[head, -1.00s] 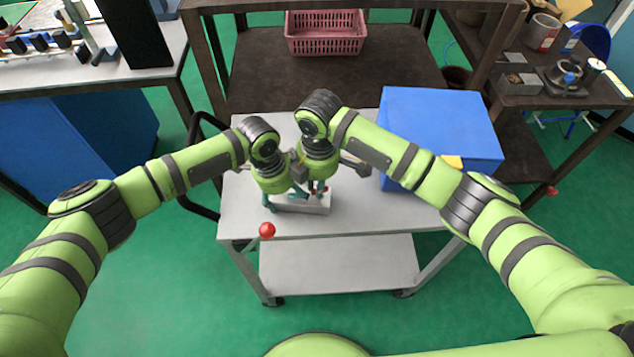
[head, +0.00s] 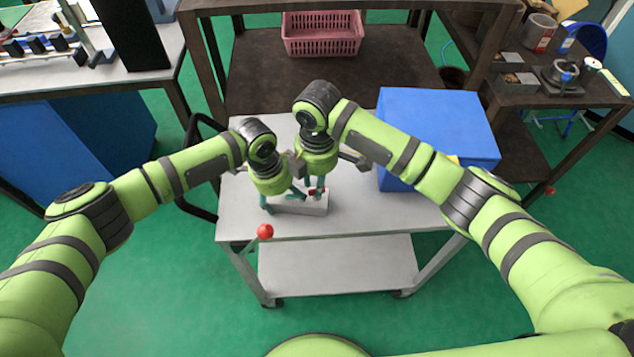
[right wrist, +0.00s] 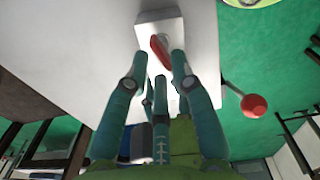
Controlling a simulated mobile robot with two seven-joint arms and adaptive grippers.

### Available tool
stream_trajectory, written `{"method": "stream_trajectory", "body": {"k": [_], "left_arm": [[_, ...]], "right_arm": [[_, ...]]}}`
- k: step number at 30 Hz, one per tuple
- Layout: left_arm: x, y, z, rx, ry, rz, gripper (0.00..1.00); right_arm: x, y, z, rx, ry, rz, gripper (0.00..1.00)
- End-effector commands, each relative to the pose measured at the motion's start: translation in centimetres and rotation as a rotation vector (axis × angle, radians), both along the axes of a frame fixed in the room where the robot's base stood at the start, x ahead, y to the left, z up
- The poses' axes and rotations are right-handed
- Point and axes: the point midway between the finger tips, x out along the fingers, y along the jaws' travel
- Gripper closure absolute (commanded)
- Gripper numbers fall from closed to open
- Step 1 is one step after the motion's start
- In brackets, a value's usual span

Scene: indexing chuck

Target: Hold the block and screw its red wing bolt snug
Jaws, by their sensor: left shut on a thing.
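A pale grey block (head: 312,208) lies on the cart top in the head view; its end also shows in the right wrist view (right wrist: 172,24). A red wing bolt (right wrist: 161,50) stands out of that end, and a bit of its red (head: 317,190) shows in the head view. My left gripper (head: 284,203) is shut on the block at its left part; its contact is partly hidden. My right gripper (right wrist: 160,68) points down over the bolt. Its teal fingers stand on either side of the wing, apart, with gaps visible between fingertips and wing.
A blue box (head: 440,125) stands on the cart (head: 380,222) right of my right gripper. A red ball-topped lever (head: 265,231) is at the cart's front edge. A pink basket (head: 323,35) sits on the bench behind. The cart top's front right is clear.

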Motion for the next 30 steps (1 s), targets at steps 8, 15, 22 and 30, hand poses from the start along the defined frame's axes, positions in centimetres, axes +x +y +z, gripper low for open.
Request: {"method": "stream_trajectory", "body": {"k": [8, 15, 22, 30], "left_arm": [[-0.2, 0.0, -0.3, 0.0, 0.004, -0.001, 0.65], [-0.2, -0.1, -0.2, -0.002, 0.005, -0.001, 0.65], [-0.2, -0.2, -0.2, -0.004, 0.005, -0.002, 0.65], [-0.3, -0.3, -0.2, -0.005, 0.005, -0.003, 0.65]], "right_arm": [[0.0, -0.2, 6.1, 0.001, -0.006, -0.001, 0.75], [-0.1, -0.3, 9.4, -0.001, -0.002, -0.003, 0.75], [-0.2, -0.4, 10.1, -0.001, -0.002, -0.003, 0.75], [0.0, -0.4, 10.2, -0.005, -0.007, -0.002, 0.61]]}}
